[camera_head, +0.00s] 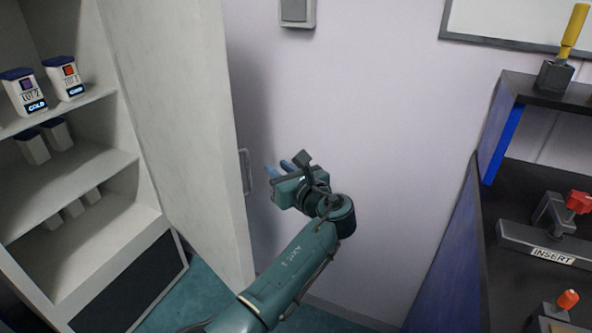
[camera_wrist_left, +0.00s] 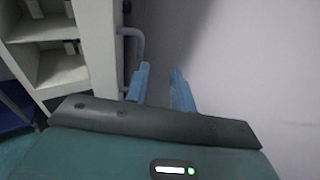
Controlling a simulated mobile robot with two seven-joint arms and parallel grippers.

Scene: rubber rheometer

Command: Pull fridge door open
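The white fridge door (camera_head: 180,110) stands swung wide open, with the shelves showing to its left. Its grey bar handle (camera_head: 246,172) is on the door's right edge; the handle also shows in the left wrist view (camera_wrist_left: 136,45). My left gripper (camera_head: 278,168) is just right of the handle, with its blue fingers pointing toward the door. In the left wrist view its two fingers (camera_wrist_left: 160,84) are apart with nothing between them. The handle lies beyond and left of them, outside the gap. My right gripper is not in view.
The open fridge (camera_head: 75,170) holds several labelled and plain containers on its shelves. A pale wall (camera_head: 370,110) is close behind my gripper. At right a dark shelf unit (camera_head: 475,230) holds a red-knobbed fixture (camera_head: 550,235) and a yellow-handled tool (camera_head: 571,35). Teal floor shows below the door.

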